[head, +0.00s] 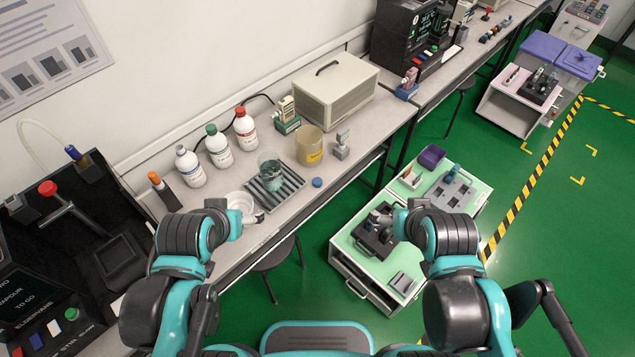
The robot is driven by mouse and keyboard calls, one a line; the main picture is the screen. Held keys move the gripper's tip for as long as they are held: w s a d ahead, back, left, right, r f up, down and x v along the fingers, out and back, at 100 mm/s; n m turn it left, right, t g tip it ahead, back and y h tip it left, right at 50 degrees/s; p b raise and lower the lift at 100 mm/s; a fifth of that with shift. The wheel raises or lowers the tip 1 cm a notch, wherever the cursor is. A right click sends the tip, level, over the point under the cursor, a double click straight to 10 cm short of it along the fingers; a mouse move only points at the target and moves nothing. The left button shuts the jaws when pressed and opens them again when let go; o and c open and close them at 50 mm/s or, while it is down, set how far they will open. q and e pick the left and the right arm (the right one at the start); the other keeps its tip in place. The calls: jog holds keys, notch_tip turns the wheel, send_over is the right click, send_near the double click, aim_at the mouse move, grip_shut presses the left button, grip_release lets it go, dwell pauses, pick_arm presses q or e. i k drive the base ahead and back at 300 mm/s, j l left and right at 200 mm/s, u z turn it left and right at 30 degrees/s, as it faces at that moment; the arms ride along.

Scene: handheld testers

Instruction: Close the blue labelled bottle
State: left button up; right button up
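Three white bottles stand upright in a row along the back of the bench. The leftmost bottle (191,169) has a small grey-blue top; whether that is a cap or a bare neck is too small to tell. The others are a green-topped bottle (219,149) and a red-topped bottle (246,131). A small round blue piece, which looks like a cap (317,182), lies alone near the bench's front edge. My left gripper (258,216) is at the front edge, in front of the leftmost bottle and apart from it. My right gripper (377,216) is over the cart, away from the bottles. Both sets of fingers are unclear.
A dark ribbed tray (289,192) holds a glass beaker (268,173). A yellowish container (309,147), a glass dish (240,202) and a beige box (338,92) share the bench (345,168). A green-topped cart (345,240) stands on the floor at right.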

aim_at(189, 167)
jog(key=l+u, duration=0.25)
jog(key=u, duration=0.15)
jog(key=l+u, duration=0.2)
jog(key=u, duration=0.2)
jog(key=k, duration=0.1)
